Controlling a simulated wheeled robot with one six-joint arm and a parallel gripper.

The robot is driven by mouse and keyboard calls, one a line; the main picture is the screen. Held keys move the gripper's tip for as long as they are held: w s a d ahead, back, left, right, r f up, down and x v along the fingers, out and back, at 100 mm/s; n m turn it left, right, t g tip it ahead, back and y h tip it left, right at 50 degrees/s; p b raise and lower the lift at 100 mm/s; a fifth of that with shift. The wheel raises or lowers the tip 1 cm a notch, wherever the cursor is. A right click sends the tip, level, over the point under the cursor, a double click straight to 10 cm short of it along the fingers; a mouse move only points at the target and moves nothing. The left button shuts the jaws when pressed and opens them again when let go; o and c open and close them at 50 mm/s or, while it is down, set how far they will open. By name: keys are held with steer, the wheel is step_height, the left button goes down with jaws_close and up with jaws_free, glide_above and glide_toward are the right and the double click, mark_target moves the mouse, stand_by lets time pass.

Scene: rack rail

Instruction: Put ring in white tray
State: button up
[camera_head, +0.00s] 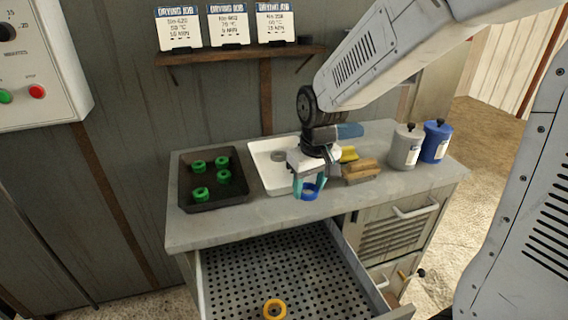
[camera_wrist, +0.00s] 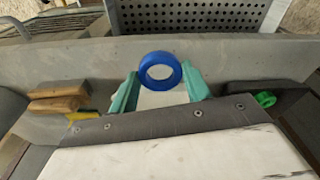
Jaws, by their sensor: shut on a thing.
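My gripper (camera_head: 309,186) is shut on a blue ring (camera_head: 310,194), held at its teal fingertips near the front edge of the worktop. In the wrist view the blue ring (camera_wrist: 160,71) sits between the two fingers (camera_wrist: 161,84). The white tray (camera_head: 263,178) lies just left of and behind the gripper, partly hidden by it. A grey ring (camera_head: 279,156) lies in the white tray. A yellow ring (camera_head: 274,309) lies in the open perforated drawer (camera_head: 285,260). Several green rings (camera_head: 223,177) are in the black tray (camera_head: 212,204).
Wooden blocks (camera_head: 361,171) and a yellow item (camera_head: 349,154) lie right of the gripper. A grey bottle (camera_head: 405,149) and a blue bottle (camera_head: 436,143) stand at the right end. The drawer sticks out below the worktop (camera_head: 215,229).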

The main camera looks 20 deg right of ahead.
glide_above(288, 176)
steer(key=shift+s+d+f, duration=0.15)
steer(key=shift+s+f, duration=0.2)
steer(key=shift+f, duration=0.35)
steer(key=shift+w+f, duration=0.2)
steer(key=shift+f, duration=1.55)
steer(key=o, duration=1)
steer(key=shift+f, duration=0.15)
